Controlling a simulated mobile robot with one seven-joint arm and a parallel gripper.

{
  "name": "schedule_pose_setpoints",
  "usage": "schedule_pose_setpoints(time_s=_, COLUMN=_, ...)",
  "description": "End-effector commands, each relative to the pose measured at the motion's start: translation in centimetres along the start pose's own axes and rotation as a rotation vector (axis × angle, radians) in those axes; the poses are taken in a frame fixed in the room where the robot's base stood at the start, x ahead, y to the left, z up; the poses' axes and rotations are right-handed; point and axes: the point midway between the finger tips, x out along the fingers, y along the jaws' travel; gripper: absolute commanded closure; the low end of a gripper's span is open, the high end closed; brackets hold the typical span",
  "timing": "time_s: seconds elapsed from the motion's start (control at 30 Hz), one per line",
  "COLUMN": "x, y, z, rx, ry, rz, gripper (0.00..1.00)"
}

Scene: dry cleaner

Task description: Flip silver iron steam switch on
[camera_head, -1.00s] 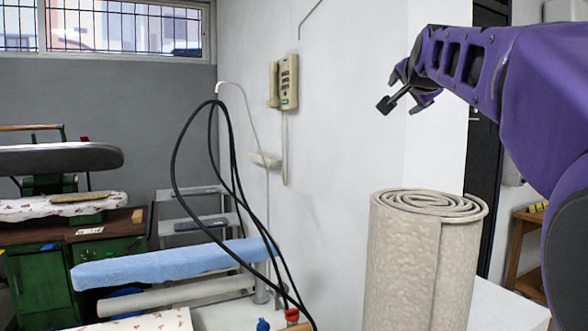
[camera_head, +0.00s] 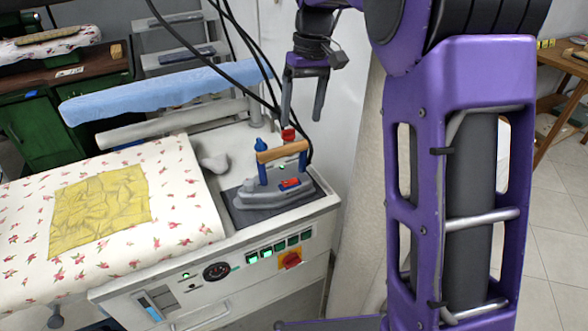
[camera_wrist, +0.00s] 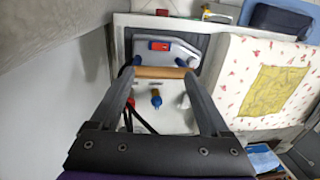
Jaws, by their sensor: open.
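The silver iron (camera_head: 262,201) rests on a dark pad (camera_head: 240,218) at the right end of the ironing table. It has a wooden handle (camera_head: 283,151) on blue posts. A small red and blue switch (camera_head: 290,183) is on its top. In the wrist view, the iron (camera_wrist: 183,52) lies beyond the fingertips, with the switch (camera_wrist: 160,46) in plain sight and the handle (camera_wrist: 162,73) between the fingers. My gripper (camera_head: 304,115) is open and empty, above and behind the iron; its fingers also frame the wrist view (camera_wrist: 158,80).
A flowered ironing board (camera_head: 185,200) with a yellow cloth (camera_head: 100,210) lies left of the iron. Black cables (camera_head: 235,55) hang behind it near my gripper. A front panel carries a red knob (camera_head: 291,260). A blue padded sleeve board (camera_head: 150,90) stands behind.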

Motion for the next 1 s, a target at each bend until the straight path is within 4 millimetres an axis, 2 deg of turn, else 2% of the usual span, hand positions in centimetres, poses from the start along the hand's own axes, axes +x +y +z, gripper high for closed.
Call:
schedule_pose_setpoints(time_s=0.17, x=2.2, y=0.0, z=0.0, rx=-0.002, ry=-0.002, rz=0.0, gripper=0.2)
schedule_pose_setpoints(time_s=0.7, x=13.7, y=0.0, z=0.0, rx=0.001, ry=-0.002, rz=0.001, gripper=0.2)
schedule_pose_setpoints(time_s=0.83, x=15.6, y=0.0, z=0.0, rx=0.0, ry=0.0, rz=0.002, gripper=0.2)
schedule_pose_setpoints(time_s=1.0, x=16.9, y=0.0, z=-0.1, rx=0.0, ry=0.002, rz=0.002, gripper=0.2)
